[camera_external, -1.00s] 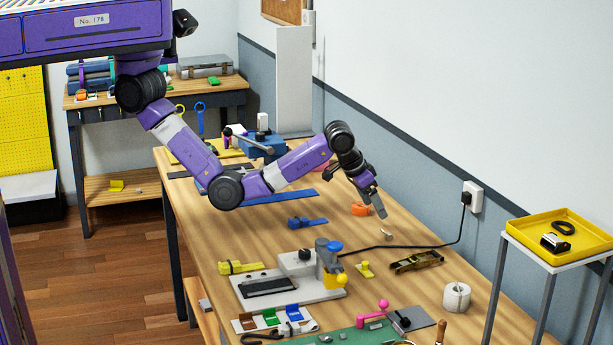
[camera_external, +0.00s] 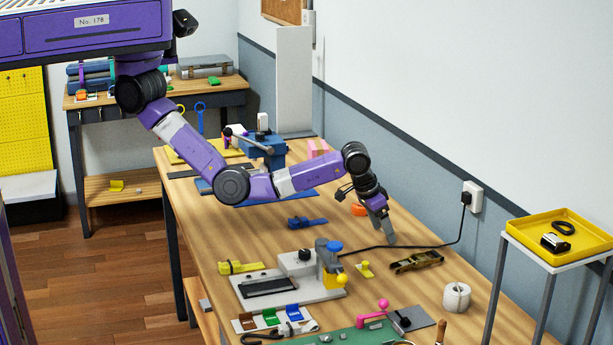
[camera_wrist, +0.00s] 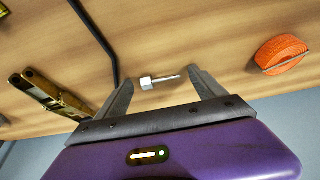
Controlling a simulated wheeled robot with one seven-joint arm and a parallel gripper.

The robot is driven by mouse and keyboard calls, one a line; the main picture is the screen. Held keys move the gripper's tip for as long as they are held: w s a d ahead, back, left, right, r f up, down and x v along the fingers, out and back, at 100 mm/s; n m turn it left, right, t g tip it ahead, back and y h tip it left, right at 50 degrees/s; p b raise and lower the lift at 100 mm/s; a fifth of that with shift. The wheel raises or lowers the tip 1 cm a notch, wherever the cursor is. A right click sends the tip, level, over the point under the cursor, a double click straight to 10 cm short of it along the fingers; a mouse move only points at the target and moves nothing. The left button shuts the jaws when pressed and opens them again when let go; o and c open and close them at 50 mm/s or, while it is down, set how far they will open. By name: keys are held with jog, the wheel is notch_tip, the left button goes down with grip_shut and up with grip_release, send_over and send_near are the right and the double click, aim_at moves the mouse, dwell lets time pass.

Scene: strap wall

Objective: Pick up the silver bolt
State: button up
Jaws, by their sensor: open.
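The silver bolt (camera_wrist: 160,81) lies on the wooden bench, its hex head to the left and its shank to the right in the wrist view. My gripper (camera_wrist: 164,80) is open, with one finger on each side of the bolt. The left fingertip is close to the head and the right fingertip is close to the shank end; I cannot tell whether either touches. In the external view my gripper (camera_external: 388,240) points down at the bench near the wall, and it hides the bolt there.
A black cable (camera_wrist: 98,35) and a brass-and-black tool (camera_wrist: 47,93) lie to the left. A white roll (camera_external: 457,297) and a grey clamp fixture (camera_external: 300,263) stand nearer the camera on the bench.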

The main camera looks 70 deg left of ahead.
jog(key=shift+c, duration=0.2)
jog(key=c, duration=1.4)
jog(key=shift+r, duration=0.1)
